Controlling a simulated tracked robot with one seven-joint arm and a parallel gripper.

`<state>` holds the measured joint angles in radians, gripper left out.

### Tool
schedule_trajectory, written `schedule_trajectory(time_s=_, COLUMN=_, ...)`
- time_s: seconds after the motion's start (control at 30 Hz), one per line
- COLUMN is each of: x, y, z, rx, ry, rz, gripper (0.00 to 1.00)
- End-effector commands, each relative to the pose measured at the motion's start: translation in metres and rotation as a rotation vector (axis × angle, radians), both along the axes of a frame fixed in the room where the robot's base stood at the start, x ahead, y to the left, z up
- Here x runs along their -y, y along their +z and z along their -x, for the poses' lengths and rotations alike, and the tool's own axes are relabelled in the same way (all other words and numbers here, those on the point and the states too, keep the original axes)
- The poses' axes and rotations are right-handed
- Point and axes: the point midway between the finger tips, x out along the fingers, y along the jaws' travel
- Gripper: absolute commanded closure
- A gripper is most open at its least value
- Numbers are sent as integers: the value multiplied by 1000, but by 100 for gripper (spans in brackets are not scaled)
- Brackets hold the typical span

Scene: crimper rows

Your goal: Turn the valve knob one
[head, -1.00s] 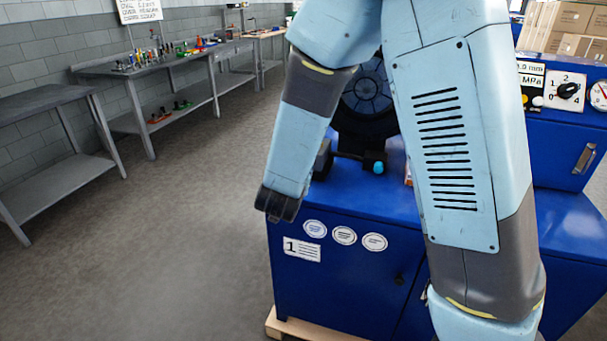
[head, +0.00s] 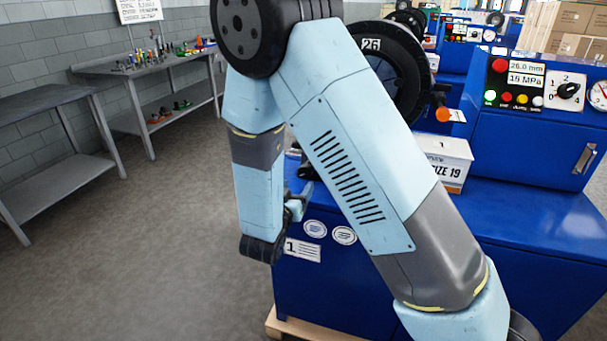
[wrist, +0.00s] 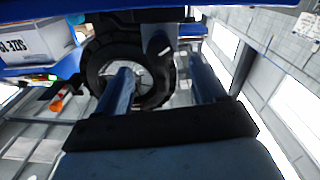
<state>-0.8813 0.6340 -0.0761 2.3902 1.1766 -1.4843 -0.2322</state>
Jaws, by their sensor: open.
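The black valve knob (head: 568,91) is on the blue machine's panel at the right of the head view. A scale with 0 and 2 is printed around it, and its white pointer mark seems to lie toward the right. The knob does not show clearly in the wrist view. My gripper (wrist: 160,80) is open, with two blue fingers apart and nothing between them. Behind the fingers is a black ring-shaped machine head (wrist: 130,70).
The blue machine (head: 540,225) has several buttons, a display (head: 525,73) and a gauge (head: 600,95). A white box (head: 445,160) marked SIZE 19 stands on it. An orange-tipped handle (head: 442,114) sticks out by the black head (head: 400,75). Grey benches (head: 60,103) stand left; the floor between is clear.

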Motion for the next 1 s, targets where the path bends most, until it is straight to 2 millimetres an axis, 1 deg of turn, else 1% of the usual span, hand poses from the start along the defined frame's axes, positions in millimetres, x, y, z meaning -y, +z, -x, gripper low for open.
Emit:
schedule_trajectory(time_s=0.03, x=5, y=0, z=-9, rx=1, ry=-4, rz=1, gripper=30)
schedule_trajectory(time_s=0.3, x=20, y=0, z=-52, rx=0, ry=-3, rz=-1, gripper=30)
schedule_trajectory(time_s=0.5, x=27, y=0, z=-73, rx=-1, ry=0, rz=0, gripper=30)
schedule_trajectory(time_s=0.67, x=29, y=0, z=-79, rx=-1, ry=1, rz=0, gripper=30)
schedule_trajectory(time_s=0.93, x=29, y=0, z=-80, rx=-1, ry=1, rz=0, gripper=30)
schedule_trajectory(time_s=1.0, x=29, y=0, z=-80, rx=-1, ry=2, rz=0, gripper=36)
